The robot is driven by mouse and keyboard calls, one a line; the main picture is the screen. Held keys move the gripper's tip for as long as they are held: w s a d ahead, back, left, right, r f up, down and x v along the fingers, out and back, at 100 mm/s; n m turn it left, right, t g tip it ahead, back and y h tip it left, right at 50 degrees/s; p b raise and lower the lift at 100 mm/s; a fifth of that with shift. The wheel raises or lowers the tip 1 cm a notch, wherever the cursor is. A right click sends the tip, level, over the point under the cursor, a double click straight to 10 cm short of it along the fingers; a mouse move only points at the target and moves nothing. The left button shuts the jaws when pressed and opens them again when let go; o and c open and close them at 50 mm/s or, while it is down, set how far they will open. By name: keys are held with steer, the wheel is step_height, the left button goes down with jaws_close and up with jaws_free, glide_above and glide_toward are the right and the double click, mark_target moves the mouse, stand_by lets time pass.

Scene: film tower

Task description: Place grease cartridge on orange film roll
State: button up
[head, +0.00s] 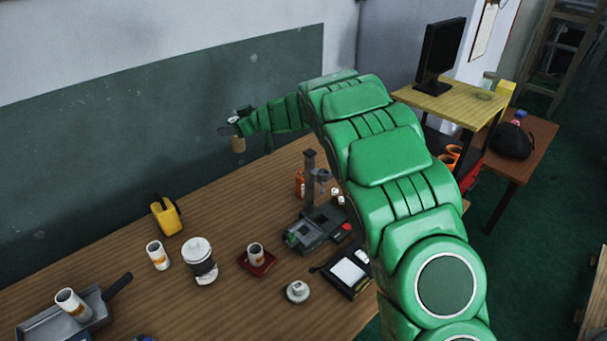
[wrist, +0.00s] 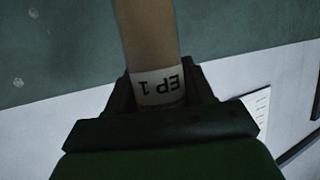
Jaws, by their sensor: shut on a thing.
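My gripper (head: 235,125) is raised above the back of the wooden table, in front of the wall. It is shut on the grease cartridge (wrist: 150,45), a tan-brown cylinder with a white label reading "EP 1" upside down in the wrist view. In the head view the cartridge (head: 238,145) hangs below the fingers, clear of the table. I cannot tell for sure which thing is the orange film roll. Small orange round things (head: 450,157) show on the right-hand shelf, partly behind my arm.
A yellow object (head: 166,215), a white-and-black canister (head: 200,262) and a drill-stand-like device (head: 312,220) are also there. My arm covers the right side.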

steer(key=w+d+f+n+g+y, duration=0.1)
steer(key=w+d, duration=0.1)
steer(key=d, duration=0.8)
steer(key=w+d+f+n+g, duration=0.1)
steer(key=w+d, duration=0.1)
steer(key=d, duration=0.8)
steer(key=shift+w+f, duration=0.2)
steer(key=shift+f, duration=4.8)
steer(key=shift+f, duration=0.35)
steer(key=o, duration=1.1)
steer(key=shift+d+r, duration=0.15)
steer(key=shift+r, duration=0.3)
steer(key=shift+v, duration=5.8)
